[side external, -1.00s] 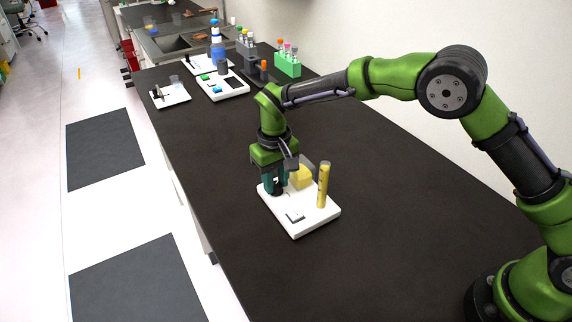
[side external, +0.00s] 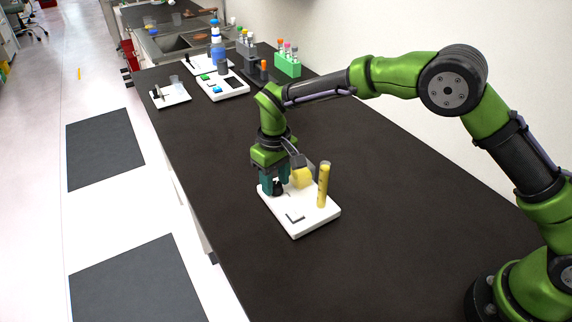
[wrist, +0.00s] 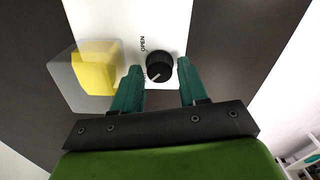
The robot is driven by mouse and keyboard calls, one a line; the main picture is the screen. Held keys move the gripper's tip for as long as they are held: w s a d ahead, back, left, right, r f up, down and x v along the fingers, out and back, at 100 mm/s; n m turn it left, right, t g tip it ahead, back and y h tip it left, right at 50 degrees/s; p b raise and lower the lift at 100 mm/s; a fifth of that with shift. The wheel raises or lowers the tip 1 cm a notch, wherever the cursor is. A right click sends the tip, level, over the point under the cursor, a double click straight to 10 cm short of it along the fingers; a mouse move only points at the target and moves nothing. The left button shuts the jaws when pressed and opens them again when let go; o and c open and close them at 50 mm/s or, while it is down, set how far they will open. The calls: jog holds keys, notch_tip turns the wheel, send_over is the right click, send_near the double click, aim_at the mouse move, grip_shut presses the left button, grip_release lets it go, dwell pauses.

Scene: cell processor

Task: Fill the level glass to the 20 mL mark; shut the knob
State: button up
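The white base plate (side external: 310,225) stands on the dark bench in the side view. The level glass (side external: 323,185), an upright clear tube, holds yellow liquid most of the way up; its marks are too small to read. The black knob (wrist: 160,66) with a white pointer line sits on the plate by the word OPEN; a second label is mostly hidden by a finger. My gripper (wrist: 160,70) is over the knob, one teal finger on each side, with small gaps showing. It also shows in the side view (side external: 275,184). A clear vessel (wrist: 62,78) with yellow liquid is beside the knob.
Farther back stand a white tray (side external: 172,97), a white board with coloured pieces (side external: 228,90), a blue-capped bottle (side external: 216,45) and a green tube rack (side external: 287,66). The bench around the plate is clear.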

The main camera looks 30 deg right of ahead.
jog(key=shift+o, duration=1.1)
